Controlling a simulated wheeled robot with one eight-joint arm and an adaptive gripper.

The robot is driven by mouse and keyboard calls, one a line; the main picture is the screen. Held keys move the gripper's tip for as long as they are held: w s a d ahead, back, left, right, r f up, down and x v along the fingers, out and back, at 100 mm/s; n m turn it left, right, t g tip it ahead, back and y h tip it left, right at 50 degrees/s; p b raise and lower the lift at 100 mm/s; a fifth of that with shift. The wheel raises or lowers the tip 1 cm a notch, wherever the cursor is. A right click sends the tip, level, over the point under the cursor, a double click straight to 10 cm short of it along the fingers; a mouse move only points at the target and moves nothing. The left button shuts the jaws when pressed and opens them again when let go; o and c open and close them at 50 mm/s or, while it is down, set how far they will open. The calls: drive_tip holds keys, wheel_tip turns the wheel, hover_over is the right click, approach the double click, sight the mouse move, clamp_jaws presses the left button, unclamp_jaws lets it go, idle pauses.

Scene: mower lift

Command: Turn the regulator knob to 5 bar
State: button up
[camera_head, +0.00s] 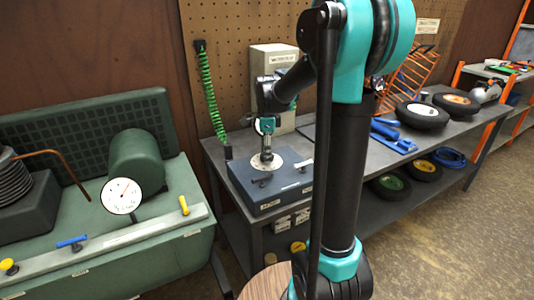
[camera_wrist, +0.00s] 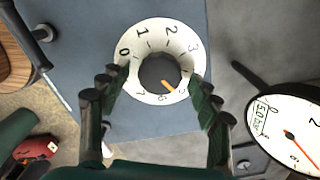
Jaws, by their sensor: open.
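The regulator knob (camera_wrist: 158,72) is dark and round with an orange pointer, in the middle of a white dial (camera_wrist: 150,32) numbered 0 to 7. The pointer aims down and right, at or very near the 5. The 4 is hidden behind a finger. In the head view the dial (camera_head: 291,156) lies on top of a blue box (camera_head: 262,192). My gripper (camera_wrist: 154,78) is open, with its fingers on either side of the knob over the dial. It is upright above the dial in the head view (camera_head: 266,160). Contact with the knob cannot be told.
A white gauge (camera_wrist: 290,130) with a red needle stands at the right in the wrist view. A green compressor (camera_head: 150,245) with its own gauge (camera_head: 121,195) is at the left. Wheels (camera_head: 422,115) and blue tools (camera_head: 392,138) lie on the bench to the right.

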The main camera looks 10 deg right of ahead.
wheel_tip(320, 180, up, 12)
idle(0.5)
drive_tip(key=shift+s, duration=0.1)
